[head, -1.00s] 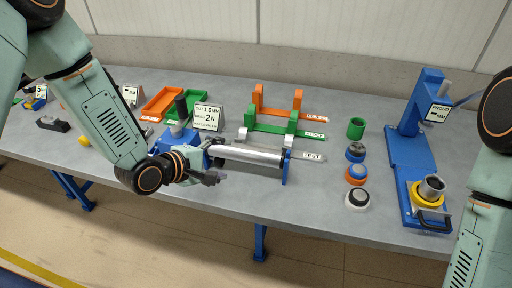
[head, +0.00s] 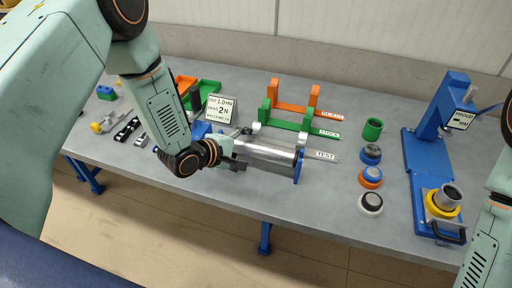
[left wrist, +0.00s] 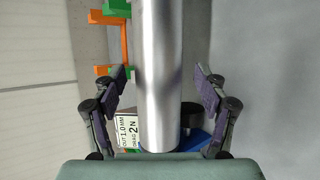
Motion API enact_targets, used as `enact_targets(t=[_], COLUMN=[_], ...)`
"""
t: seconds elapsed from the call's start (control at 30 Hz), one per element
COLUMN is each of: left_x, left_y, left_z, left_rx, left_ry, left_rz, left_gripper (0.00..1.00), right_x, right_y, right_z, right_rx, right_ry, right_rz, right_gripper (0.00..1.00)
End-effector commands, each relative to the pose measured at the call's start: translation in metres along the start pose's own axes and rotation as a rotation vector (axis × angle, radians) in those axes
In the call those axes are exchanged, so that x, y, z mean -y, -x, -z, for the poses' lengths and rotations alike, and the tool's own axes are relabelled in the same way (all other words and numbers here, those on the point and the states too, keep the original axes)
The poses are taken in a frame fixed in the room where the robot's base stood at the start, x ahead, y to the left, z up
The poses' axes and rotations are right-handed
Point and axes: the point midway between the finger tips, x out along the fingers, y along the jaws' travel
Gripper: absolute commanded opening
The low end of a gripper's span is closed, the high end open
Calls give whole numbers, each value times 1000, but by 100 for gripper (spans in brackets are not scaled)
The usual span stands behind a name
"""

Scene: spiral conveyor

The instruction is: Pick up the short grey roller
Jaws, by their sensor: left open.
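A silver-grey roller (head: 268,152) lies across a blue stand (head: 299,168) near the front edge of the table. I cannot tell from its look whether it is the short one. My left gripper (head: 238,149) is at the roller's left part, its fingers on either side of it. In the left wrist view the roller (left wrist: 161,60) runs between the two spread fingers of the left gripper (left wrist: 161,85), with a gap on each side. The left gripper is open and holds nothing. The roller's left end is hidden by my gripper in the head view. My right gripper is out of view.
Green (head: 297,128) and orange (head: 312,107) racks stand behind the roller. A sign (head: 220,107) stands behind my gripper. Several round parts (head: 370,177) line up to the right, before a blue press (head: 425,155). Bare table lies in front of the roller.

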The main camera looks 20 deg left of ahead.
Motion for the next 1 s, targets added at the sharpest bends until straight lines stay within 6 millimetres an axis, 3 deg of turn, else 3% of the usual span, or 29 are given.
enact_targets(t=[0.1, 0.37, 1.0], left_x=[0, -1, -1], left_y=[-10, -13, -13], left_z=[-2, -1, -2], left_rx=[2, 1, 3], left_ry=[-2, 0, -2], left_rz=[1, 0, 0], left_gripper=[73, 73, 18], right_x=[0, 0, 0], right_y=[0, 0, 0], right_z=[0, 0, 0], right_rx=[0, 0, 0], right_ry=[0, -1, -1], right_rz=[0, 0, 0], right_gripper=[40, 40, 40])
